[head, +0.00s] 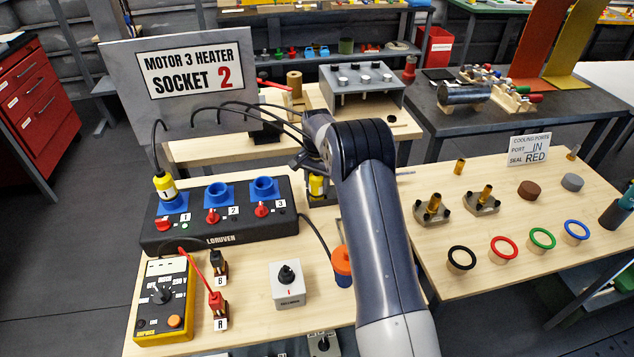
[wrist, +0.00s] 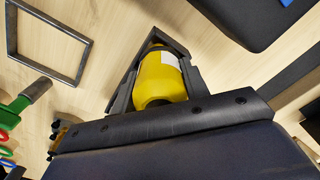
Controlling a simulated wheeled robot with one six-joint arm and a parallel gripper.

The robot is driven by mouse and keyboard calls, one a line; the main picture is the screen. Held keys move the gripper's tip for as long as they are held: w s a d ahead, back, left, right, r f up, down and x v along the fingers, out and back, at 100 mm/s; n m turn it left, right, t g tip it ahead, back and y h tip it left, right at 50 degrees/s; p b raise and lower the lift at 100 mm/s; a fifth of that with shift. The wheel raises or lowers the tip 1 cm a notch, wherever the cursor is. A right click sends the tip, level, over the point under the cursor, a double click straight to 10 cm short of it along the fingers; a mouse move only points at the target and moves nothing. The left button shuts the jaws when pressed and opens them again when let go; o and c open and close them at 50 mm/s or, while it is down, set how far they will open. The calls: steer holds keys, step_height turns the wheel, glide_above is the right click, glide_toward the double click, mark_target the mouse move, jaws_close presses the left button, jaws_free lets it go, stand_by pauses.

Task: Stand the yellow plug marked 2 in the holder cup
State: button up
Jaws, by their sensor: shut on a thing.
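My gripper (wrist: 158,72) is shut on a yellow plug (wrist: 160,80), with one dark jaw on each side of it. A white band shows on the plug, but no number can be read. In the head view the held plug (head: 316,186) shows just right of the socket box, low over the wooden table, partly hidden by my gripper. I cannot tell whether it touches anything below. I cannot make out the holder cup for certain. Another yellow plug, marked 1 (head: 165,187), stands in the left blue socket of the black socket box (head: 222,232).
Blue sockets 2 (head: 219,193) and 3 (head: 265,188) are empty. A grey rectangular frame (wrist: 12,45) lies on the table. An orange and blue piece (head: 342,262) stands beside my arm. A yellow meter (head: 165,300) and a white switch box (head: 289,288) stand in front.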

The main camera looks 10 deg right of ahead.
steer(key=shift+f, duration=0.35)
steer(key=o, duration=1.2)
steer(key=shift+o, duration=0.2)
step_height(320, 180, up, 11)
steer(key=shift+f+b, duration=0.1)
steer(key=shift+b, duration=0.9)
